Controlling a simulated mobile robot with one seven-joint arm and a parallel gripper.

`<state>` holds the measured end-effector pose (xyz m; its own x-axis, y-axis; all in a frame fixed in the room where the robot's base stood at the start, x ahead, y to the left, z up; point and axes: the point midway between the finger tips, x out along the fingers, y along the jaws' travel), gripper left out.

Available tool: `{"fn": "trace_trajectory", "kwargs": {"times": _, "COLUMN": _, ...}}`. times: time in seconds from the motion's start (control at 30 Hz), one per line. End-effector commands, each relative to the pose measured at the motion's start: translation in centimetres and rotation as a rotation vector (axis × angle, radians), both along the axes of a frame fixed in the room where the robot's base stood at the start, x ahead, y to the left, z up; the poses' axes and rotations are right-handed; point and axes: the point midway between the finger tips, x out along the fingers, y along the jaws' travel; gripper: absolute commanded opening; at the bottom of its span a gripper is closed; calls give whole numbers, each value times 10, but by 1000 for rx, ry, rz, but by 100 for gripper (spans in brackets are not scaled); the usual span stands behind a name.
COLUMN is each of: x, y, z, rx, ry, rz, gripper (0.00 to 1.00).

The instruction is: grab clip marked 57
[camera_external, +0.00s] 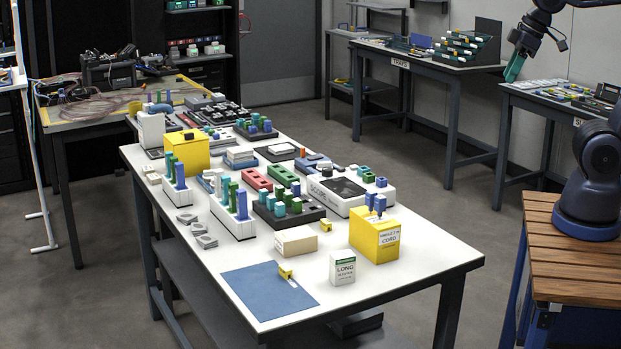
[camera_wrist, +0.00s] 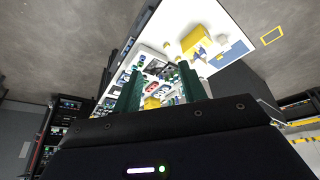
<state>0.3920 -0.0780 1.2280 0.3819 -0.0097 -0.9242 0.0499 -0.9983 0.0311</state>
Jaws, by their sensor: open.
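No number 57 can be read in either view, so I cannot tell which piece is the clip marked 57. A small yellow clip-like piece (camera_external: 286,271) lies on the blue mat (camera_external: 262,293) at the table's front. Another small yellow piece (camera_external: 326,225) stands beside a beige box (camera_external: 296,240). My gripper (camera_external: 515,67) is at the upper right, high and well away from the white table (camera_external: 390,284). Its green fingers (camera_wrist: 160,70) are apart with nothing between them in the wrist view, where the cluttered table shows far beyond them.
A yellow box (camera_external: 375,238), a white "LONG" box (camera_external: 342,268) and several racks of coloured pegs crowd the white table. A side bench (camera_external: 565,112) with small parts stands near my gripper. A wooden-topped table (camera_external: 575,262) is at right. Floor between the tables is clear.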

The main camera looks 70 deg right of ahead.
Motion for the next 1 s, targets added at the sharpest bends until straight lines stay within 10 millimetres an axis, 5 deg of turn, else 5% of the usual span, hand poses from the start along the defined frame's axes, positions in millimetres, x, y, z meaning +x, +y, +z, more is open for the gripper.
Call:
{"fn": "trace_trajectory", "kwargs": {"times": 0.53, "x": 131, "y": 33, "z": 5, "rx": -269, "ry": 104, "rz": 485, "gripper": 42}}
{"fn": "trace_trajectory", "kwargs": {"times": 1.0, "x": 248, "y": 94, "z": -33, "rx": -481, "ry": 191, "rz": 944, "gripper": 42}}
